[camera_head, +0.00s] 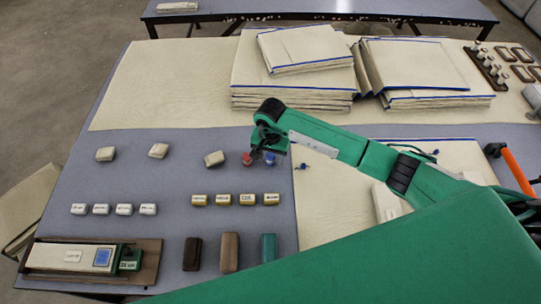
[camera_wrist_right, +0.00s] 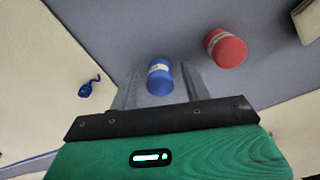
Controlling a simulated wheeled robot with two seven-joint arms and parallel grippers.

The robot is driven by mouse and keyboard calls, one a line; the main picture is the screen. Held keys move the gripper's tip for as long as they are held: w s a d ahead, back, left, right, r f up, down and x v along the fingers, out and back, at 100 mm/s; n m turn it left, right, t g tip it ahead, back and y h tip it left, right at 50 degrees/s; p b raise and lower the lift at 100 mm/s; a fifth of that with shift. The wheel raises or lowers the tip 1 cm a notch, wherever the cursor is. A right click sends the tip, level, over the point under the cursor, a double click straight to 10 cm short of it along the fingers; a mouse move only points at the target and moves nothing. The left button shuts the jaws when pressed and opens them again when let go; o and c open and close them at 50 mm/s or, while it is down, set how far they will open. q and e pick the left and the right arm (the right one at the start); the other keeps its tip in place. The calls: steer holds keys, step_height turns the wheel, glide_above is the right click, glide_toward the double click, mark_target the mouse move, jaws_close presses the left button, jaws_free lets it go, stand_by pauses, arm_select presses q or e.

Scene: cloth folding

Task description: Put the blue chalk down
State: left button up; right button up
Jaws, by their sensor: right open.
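The blue chalk (camera_head: 269,158) is a short blue cylinder with a pale band, on or just above the grey table mat. In the right wrist view the blue chalk (camera_wrist_right: 159,76) lies between the two fingers of my right gripper (camera_wrist_right: 158,88). The fingers are open, with a gap visible at its sides. In the head view my right gripper (camera_head: 268,143) is directly over it, pointing down. I cannot tell whether the chalk's base touches the mat. My left gripper is not in view.
A red chalk (camera_wrist_right: 226,47) stands close beside the blue one. A small blue cord (camera_wrist_right: 89,87) lies on the cream cloth on the other side. Folded cloth stacks (camera_head: 300,50) fill the back. Rows of small labelled blocks (camera_head: 235,200) lie in front; grey mat is clear between them.

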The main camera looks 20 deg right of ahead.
mark_target(270, 155)
step_height(270, 155, up, 3)
steer(key=shift+w+r+b, duration=0.1)
steer(key=shift+r+b, duration=0.1)
steer(key=shift+b, duration=0.2)
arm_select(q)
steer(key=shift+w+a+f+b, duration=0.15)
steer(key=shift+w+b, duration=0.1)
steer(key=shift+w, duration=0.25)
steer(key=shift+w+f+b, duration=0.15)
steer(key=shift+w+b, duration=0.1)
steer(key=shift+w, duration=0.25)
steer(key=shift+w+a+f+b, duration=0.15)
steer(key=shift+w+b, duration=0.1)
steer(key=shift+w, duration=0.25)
arm_select(e)
step_height(270, 155, up, 9)
steer(key=shift+f, duration=0.2)
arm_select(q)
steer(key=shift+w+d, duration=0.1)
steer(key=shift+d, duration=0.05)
